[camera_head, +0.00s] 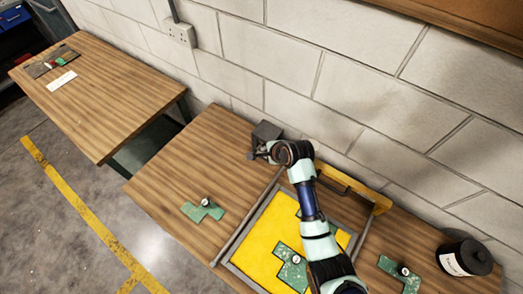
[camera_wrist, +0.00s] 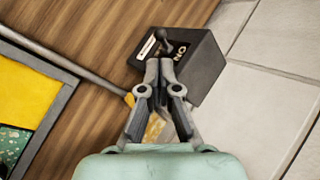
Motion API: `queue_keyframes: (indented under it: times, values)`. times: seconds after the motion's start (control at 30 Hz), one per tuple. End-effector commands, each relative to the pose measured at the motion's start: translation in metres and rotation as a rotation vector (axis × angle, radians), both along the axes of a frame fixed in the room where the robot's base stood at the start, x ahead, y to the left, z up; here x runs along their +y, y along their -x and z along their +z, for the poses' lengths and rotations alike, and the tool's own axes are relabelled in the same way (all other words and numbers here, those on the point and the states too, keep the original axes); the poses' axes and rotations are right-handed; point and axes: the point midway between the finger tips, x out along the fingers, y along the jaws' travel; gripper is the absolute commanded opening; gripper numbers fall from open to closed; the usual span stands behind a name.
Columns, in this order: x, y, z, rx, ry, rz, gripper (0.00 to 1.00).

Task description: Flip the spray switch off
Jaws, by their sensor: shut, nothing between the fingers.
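The spray switch is a dark grey box (camera_wrist: 200,67) with a small ball-tipped lever (camera_wrist: 163,36) and white lettering, part of which reads "NO" or "ON" turned over. In the head view the switch box (camera_head: 266,133) stands on the wooden table near the wall. My gripper (camera_wrist: 160,66) is shut and empty, its fingertips right at the front of the box, close to the lever. I cannot tell whether they touch it. In the head view my gripper (camera_head: 262,153) is small and partly hidden by my wrist.
A yellow panel in a grey frame (camera_head: 226,258) lies right of the table's middle, with a yellow-ended bar (camera_head: 381,205) behind it. Green knobbed plates (camera_head: 203,211) lie on either side. A black jar (camera_head: 464,258) stands at right. The block wall is close behind the switch.

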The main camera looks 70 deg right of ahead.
Motion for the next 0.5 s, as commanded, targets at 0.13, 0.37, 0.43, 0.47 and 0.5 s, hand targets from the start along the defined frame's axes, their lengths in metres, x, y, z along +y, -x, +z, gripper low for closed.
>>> queue_keyframes:
  times: [0.13, 0.37, 0.43, 0.47, 0.5]
  values:
    - [-0.009, -0.014, -0.021, 0.001, -0.001, 0.000, 0.00]
    - [-0.016, -0.023, -0.035, -0.001, 0.001, 0.000, 0.00]
    - [-0.016, -0.024, -0.036, -0.001, 0.001, 0.000, 0.00]
    - [-0.016, -0.024, -0.036, -0.001, 0.001, 0.000, 0.00]
    - [-0.016, -0.023, -0.036, -0.001, 0.001, 0.000, 0.00]
